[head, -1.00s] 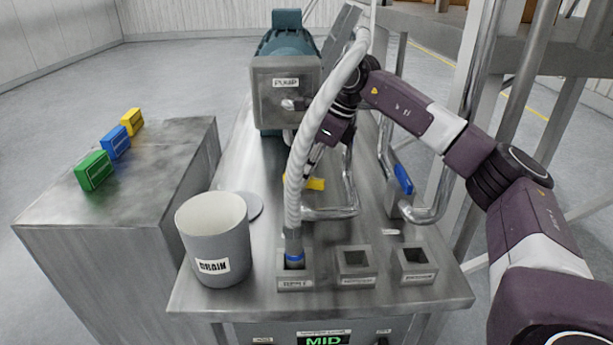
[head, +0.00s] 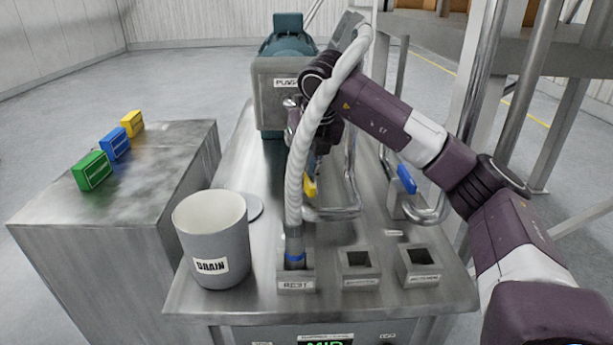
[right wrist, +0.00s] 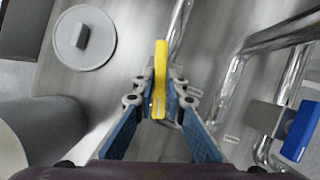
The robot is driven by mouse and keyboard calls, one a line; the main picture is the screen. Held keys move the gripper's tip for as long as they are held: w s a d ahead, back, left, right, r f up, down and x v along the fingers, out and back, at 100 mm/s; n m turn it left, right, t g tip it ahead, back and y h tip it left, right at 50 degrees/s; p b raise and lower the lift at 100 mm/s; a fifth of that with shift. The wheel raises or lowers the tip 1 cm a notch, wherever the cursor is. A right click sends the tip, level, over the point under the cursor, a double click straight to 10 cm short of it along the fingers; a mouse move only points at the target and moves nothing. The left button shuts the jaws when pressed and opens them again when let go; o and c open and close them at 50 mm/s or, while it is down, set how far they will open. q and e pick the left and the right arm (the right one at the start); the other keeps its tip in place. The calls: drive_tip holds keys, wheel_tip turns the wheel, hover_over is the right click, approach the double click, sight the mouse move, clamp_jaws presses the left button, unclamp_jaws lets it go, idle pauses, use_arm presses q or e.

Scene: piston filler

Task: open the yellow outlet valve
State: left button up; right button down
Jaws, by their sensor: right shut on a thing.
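The yellow outlet valve handle (head: 309,186) sits low on the steel bench, partly hidden behind the pale ribbed hose. It also shows in the right wrist view (right wrist: 160,75), standing lengthwise between the fingers. My right gripper (right wrist: 161,100) is shut on the yellow handle, with a blue-padded finger on each side. In the head view the right gripper (head: 315,168) is partly hidden by the hose and its own wrist. My left gripper is in neither current view.
The ribbed hose (head: 317,115) rises close beside my right wrist. The pump (head: 286,95) stands behind. A blue-handled valve (head: 406,179) and bent pipes are to the right. The drain bucket (head: 213,245) and a round lid (right wrist: 84,38) are to the left.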

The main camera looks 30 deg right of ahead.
drive_tip(key=shift+w+r+m+h, duration=0.15)
drive_tip(key=shift+m+h, duration=0.35)
drive_tip(key=shift+m, duration=1.1)
drive_tip(key=c, duration=2)
unclamp_jaws()
drive_tip(key=shift+o, duration=0.2)
drive_tip(key=v, duration=1.2)
drive_tip(key=shift+a, duration=0.2)
drive_tip(key=shift+w, duration=0.15)
